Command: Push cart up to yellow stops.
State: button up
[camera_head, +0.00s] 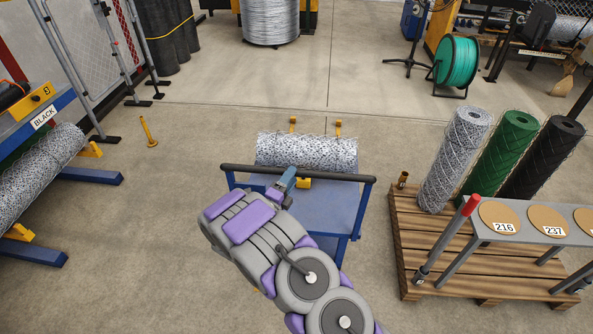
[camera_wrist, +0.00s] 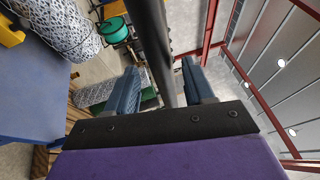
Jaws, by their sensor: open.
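The blue cart (camera_head: 330,205) stands on the floor ahead of me, with a dark handle bar (camera_head: 330,177) across its near side. A speckled wire-mesh roll (camera_head: 310,151) lies crosswise on it, with a yellow block (camera_head: 303,183) at its near side. Two small yellow upright pieces (camera_head: 292,124) (camera_head: 338,127) show just beyond the roll; I cannot tell whether they touch the cart. My gripper (camera_head: 289,178) is at the handle. In the wrist view its blue fingers (camera_wrist: 159,68) are apart, with the dark bar (camera_wrist: 155,45) running between them.
A wooden pallet (camera_head: 415,240) with upright mesh rolls (camera_head: 455,155) stands close on the right, beside a grey stand (camera_head: 520,232). A blue rack (camera_head: 95,175) with a mesh roll is at left, near a yellow floor post (camera_head: 148,131). The floor beyond the cart looks clear up to a wire spool (camera_head: 270,22).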

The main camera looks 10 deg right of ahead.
jog(key=shift+b+x, duration=0.35)
jog(key=shift+x, duration=2.05)
jog(key=shift+c, duration=0.3)
grip_shut()
